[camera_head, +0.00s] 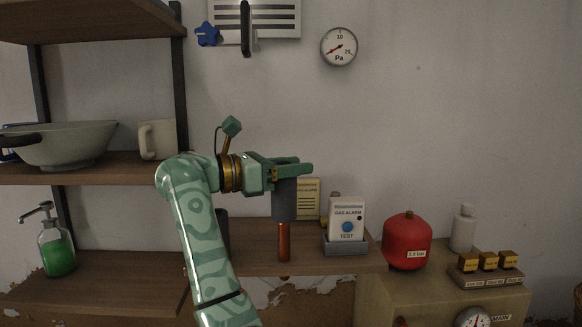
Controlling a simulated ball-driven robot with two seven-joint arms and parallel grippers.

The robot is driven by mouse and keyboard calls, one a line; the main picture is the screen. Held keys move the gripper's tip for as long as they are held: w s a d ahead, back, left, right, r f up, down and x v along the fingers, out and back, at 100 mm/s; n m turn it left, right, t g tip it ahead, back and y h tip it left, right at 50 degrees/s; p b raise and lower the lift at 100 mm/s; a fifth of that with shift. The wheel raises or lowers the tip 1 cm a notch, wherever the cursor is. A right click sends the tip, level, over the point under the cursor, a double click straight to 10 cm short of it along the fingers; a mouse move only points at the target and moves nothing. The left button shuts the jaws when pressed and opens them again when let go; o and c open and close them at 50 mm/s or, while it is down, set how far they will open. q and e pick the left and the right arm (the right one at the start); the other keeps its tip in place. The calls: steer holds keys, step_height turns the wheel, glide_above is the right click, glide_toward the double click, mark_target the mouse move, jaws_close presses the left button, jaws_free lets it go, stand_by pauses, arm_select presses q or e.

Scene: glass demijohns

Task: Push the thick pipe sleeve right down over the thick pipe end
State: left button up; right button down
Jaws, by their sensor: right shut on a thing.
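The thick pipe sleeve (284,203) is a dark grey upright cylinder. My right gripper (291,170) is shut on its upper part, with the fingers pointing right. The thick pipe end (284,243) is a copper-coloured upright pipe on the wooden shelf, directly below the sleeve and in line with it. The sleeve's lower edge meets the visible top of the copper pipe; I cannot tell how far the sleeve is around it. Much of the copper pipe shows below the sleeve. My left gripper is not in view.
A gas alarm box (346,219) in a grey holder stands just right of the pipe, with a yellow card (307,198) behind. A dark cylinder (223,230) is partly behind my arm. A red tank (407,241) is further right. Shelves with a basin (66,147) are left.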

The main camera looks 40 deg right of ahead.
mark_target(291, 211)
steer(key=shift+f+b, duration=3.8)
steer(key=shift+f, duration=0.75)
stand_by(1.3)
stand_by(0.7)
steer(key=c, duration=0.7)
jaws_free()
steer(key=shift+c, duration=0.2)
